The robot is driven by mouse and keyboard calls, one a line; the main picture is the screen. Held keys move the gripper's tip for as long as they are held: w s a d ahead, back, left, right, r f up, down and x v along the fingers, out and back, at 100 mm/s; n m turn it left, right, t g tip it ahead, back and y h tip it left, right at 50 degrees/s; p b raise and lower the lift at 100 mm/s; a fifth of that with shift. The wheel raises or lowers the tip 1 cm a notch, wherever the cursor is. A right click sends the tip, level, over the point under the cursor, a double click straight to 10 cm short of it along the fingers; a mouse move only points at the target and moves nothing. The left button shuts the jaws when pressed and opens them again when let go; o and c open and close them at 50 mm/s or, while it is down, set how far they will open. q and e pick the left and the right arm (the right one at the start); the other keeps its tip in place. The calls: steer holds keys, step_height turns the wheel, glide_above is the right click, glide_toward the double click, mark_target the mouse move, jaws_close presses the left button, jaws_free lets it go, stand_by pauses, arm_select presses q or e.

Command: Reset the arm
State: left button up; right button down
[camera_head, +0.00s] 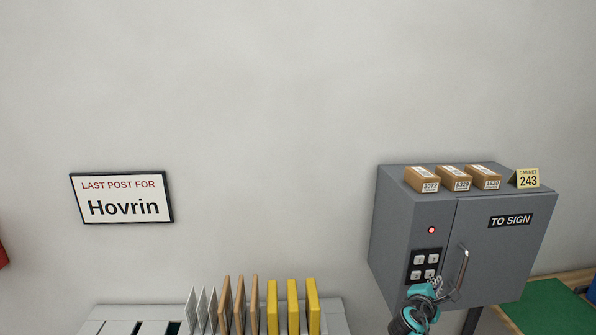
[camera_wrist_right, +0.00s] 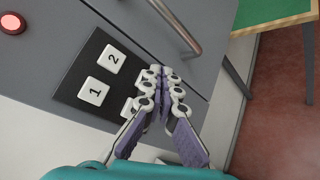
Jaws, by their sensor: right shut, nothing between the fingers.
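My right gripper (camera_head: 437,284) is shut and empty, in front of the grey cabinet (camera_head: 395,230) at the keypad's lower right, left of the handle. In the right wrist view its closed fingertips (camera_wrist_right: 166,74) lie over the keypad's edge and hide part of the buttons; I cannot tell whether they touch. The dark keypad (camera_head: 426,265) has several white buttons; buttons 1 (camera_wrist_right: 93,91) and 2 (camera_wrist_right: 112,58) show clearly in the wrist view. A red lamp (camera_head: 431,230) glows above it. My left gripper is not in view.
The cabinet door, marked "TO SIGN" (camera_head: 511,220), looks closed, with a metal handle (camera_head: 462,266). Three small parcels (camera_head: 454,178) and a "243" card (camera_head: 526,179) stand on top. A rack (camera_head: 105,314) of envelopes is at lower left. A "Hovrin" sign (camera_head: 122,199) hangs on the wall.

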steer(key=shift+w, duration=0.9)
stand_by(0.8)
steer(key=shift+w+a, duration=0.1)
steer(key=shift+w, duration=0.3)
steer(key=shift+s, duration=0.4)
